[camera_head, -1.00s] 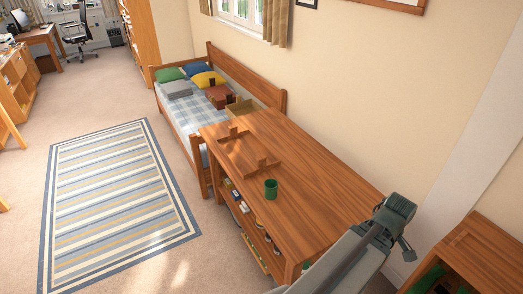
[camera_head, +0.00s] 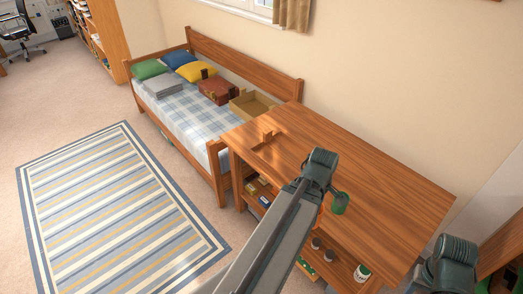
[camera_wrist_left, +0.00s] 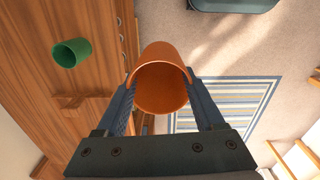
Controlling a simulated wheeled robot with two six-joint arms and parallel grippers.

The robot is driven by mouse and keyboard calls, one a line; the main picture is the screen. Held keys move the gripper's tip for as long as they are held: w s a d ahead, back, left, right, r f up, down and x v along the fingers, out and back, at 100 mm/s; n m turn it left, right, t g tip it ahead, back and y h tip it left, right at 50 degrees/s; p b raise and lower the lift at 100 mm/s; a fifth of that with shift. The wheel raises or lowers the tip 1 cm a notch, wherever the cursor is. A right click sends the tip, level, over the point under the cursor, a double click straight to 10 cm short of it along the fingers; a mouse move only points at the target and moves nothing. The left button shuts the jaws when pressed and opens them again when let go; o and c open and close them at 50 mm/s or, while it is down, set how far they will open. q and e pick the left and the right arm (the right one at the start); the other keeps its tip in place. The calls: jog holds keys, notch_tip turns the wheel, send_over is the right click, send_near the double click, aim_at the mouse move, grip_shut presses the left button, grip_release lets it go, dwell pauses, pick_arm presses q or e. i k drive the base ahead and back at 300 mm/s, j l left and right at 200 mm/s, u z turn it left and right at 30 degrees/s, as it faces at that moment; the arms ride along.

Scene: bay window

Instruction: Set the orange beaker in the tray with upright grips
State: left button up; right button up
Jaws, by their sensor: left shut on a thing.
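The orange beaker (camera_wrist_left: 162,80) is between the two fingers of my left gripper (camera_wrist_left: 165,92) in the left wrist view, its open mouth toward the camera. The gripper is shut on it. Part of the tray (camera_wrist_left: 72,101) shows in the left wrist view, left of the beaker. My right gripper is not seen; only part of that arm shows.
A green cup (camera_head: 340,204) stands on the table (camera_head: 390,190), partly behind my arm; it also shows in the left wrist view (camera_wrist_left: 71,53). Shelves under the table hold small items. A bed (camera_head: 185,112) stands beyond it, and a striped rug (camera_head: 115,205) lies left.

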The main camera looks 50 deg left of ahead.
aim_at(283, 155)
jog(key=i+j, duration=0.15)
jog(key=j, duration=0.25)
jog(key=i+j, duration=0.1)
jog(key=j, duration=0.25)
jog(key=i+j+u, duration=0.1)
jog(key=j, duration=0.3)
jog(key=i+j, duration=0.2)
jog(key=j, duration=0.2)
